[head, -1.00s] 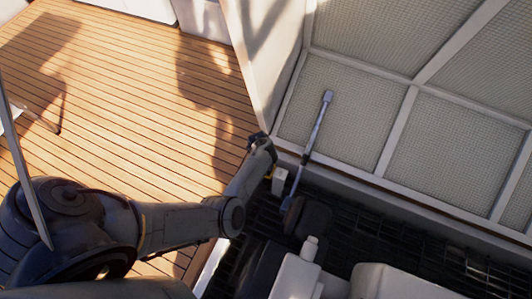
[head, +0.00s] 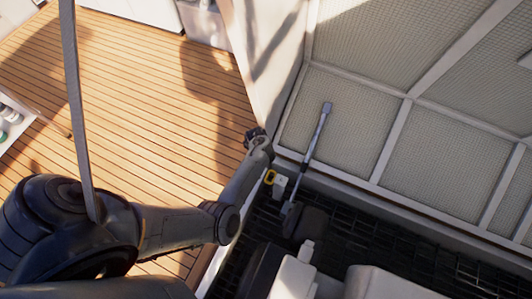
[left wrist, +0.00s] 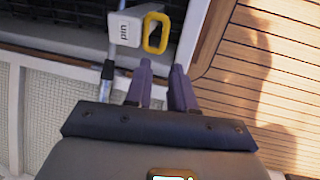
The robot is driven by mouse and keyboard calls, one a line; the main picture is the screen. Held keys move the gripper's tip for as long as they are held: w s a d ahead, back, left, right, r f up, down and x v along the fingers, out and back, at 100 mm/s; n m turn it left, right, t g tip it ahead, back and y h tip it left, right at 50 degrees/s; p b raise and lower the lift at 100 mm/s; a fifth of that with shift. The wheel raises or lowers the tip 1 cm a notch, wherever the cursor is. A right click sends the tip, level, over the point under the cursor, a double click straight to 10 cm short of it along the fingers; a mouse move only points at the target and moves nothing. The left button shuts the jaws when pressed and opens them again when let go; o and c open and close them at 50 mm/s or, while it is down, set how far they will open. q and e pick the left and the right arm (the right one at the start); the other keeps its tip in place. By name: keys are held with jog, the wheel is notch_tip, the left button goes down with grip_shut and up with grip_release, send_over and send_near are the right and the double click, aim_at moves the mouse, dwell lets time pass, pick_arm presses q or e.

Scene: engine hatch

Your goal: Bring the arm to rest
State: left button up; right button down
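My left arm (head: 180,226) reaches in from the left in the head view. Its wrist end is beside the edge of the engine hatch, and its fingers cannot be made out there. In the left wrist view my left gripper (left wrist: 161,68) has its two fingers apart with nothing between them. Beyond the fingertips are a yellow ring handle (left wrist: 156,32) and a white block with lettering (left wrist: 124,28). The yellow ring (head: 269,177) and white block (head: 281,184) also show in the head view, just below the wrist. My right gripper is in neither view.
A hatch strut (head: 317,135) rises along the raised, mesh-patterned hatch lid (head: 450,165). Dark engine-bay grating (head: 385,235) and pale engine parts (head: 295,276) lie at the lower right. The wooden deck (head: 140,90) is mostly open on the left.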

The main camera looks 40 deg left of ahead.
pick_arm(q)
jog(key=shift+a+r, duration=0.1)
jog(key=shift+r, duration=0.2)
jog(key=shift+s, duration=0.15)
